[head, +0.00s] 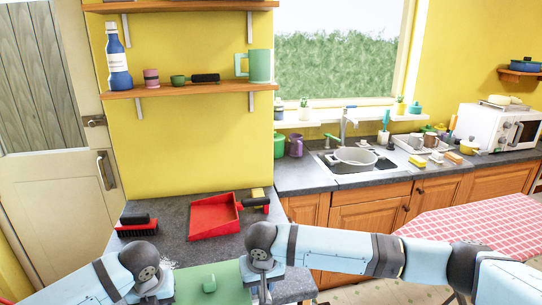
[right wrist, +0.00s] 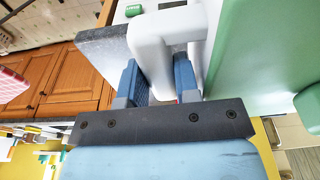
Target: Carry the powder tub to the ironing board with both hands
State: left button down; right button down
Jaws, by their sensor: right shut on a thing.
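The powder tub shows in the head view as a green lid (head: 226,275) with a green knob (head: 209,285) at the bottom centre, between my two grippers. In the right wrist view its white handle (right wrist: 150,40) stands beside the green lid (right wrist: 255,55). My right gripper (right wrist: 158,82) is shut on that handle, one blue finger on each side. My left gripper (head: 150,292) is at the tub's left side; its fingertips are hidden.
A sink counter (head: 300,180) runs along the back right. Shelves (head: 190,90) hang above. Some floor (head: 345,295) shows below my right arm.

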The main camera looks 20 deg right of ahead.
aim_at(492, 228)
jog(key=l, duration=1.35)
jog(key=k+l, duration=0.1)
jog(key=l, duration=2.05)
jog(key=i+l+z, duration=0.1)
jog(key=l, duration=0.7)
